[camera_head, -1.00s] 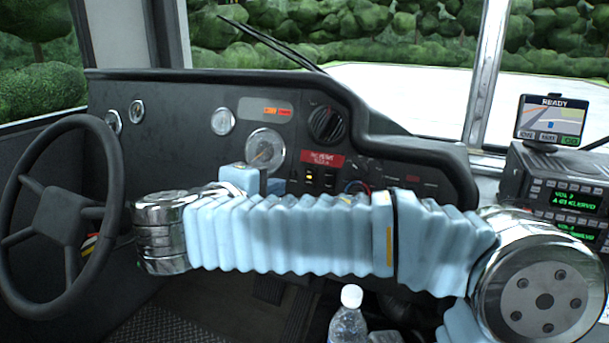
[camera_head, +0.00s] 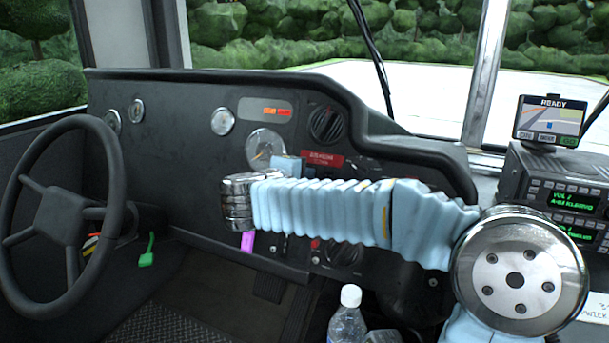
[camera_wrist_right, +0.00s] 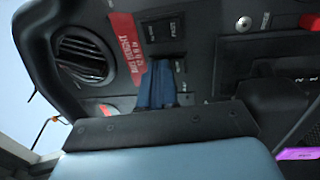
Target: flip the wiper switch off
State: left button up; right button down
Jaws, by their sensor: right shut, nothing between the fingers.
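A row of dark rocker switches sits on the dash below a red label (camera_head: 322,160); my right arm partly hides it in the head view. In the right wrist view, one black rocker switch (camera_wrist_right: 163,28) shows beside the label. I cannot tell which switch is the wiper one. My right gripper (camera_wrist_right: 158,68) is shut and empty, its blue fingertips at the switch row just below that rocker. Whether they touch a switch is unclear. In the head view its fingertips are hidden; only its blue body shows. The windshield wiper (camera_head: 371,45) stands steeply on the glass. My left gripper is out of view.
The steering wheel (camera_head: 62,215) is at the left. A round vent (camera_head: 326,124) is above the switches. A clear bottle (camera_head: 347,325) stands below my right arm. A radio stack (camera_head: 555,190) and a screen (camera_head: 549,120) are at the right.

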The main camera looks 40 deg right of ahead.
jog(key=shift+w+d+r+y+p, duration=0.1)
jog(key=shift+d+r+y+p, duration=0.25)
jog(key=shift+d+y+p, duration=0.25)
jog(key=shift+a+f+g, duration=0.15)
jog(key=shift+a+g, duration=0.05)
jog(key=shift+g, duration=0.1)
jog(key=shift+w+d+r, duration=0.1)
jog(key=shift+d+r, duration=0.1)
jog(key=shift+r, duration=0.6)
